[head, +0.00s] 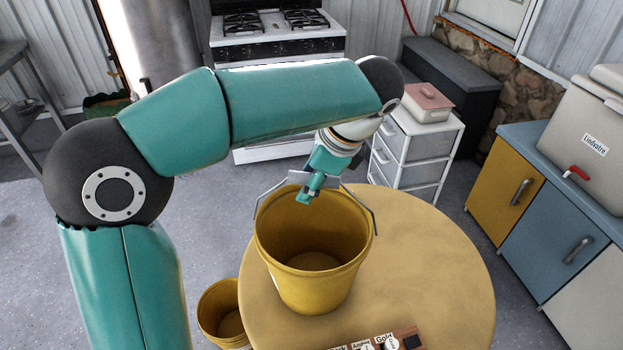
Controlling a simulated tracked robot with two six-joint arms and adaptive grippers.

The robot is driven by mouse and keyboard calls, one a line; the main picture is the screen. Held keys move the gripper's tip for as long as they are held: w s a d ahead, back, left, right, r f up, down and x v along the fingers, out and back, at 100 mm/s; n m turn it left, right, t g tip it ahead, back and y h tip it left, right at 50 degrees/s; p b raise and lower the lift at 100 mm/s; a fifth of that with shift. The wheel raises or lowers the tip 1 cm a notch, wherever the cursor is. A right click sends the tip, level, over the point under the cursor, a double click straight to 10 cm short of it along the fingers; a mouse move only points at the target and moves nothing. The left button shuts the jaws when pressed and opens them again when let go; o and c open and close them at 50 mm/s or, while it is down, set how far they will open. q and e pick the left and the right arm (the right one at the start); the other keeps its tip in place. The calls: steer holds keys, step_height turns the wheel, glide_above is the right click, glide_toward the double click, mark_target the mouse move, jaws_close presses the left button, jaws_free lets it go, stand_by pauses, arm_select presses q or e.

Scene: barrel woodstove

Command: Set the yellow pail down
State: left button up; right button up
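The yellow pail (310,292) is upright and empty, over or on the round yellow-tan table (440,270). I cannot tell whether its base touches the tabletop. Its thin wire handle (368,208) stands raised above the rim. My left gripper (310,188) is above the pail's far rim, shut on the middle of the handle, and the fingers hide that part of it. My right gripper is out of view.
A second yellow pail (222,312) is low beside the table's left edge. A wooden rack with labelled items (385,342) is at the table's near edge. White drawers (415,150) with a pink-lidded box (428,103) stand behind. The table's right side is clear.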

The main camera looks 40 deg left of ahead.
arm_select(q)
steer(key=v, duration=1.2)
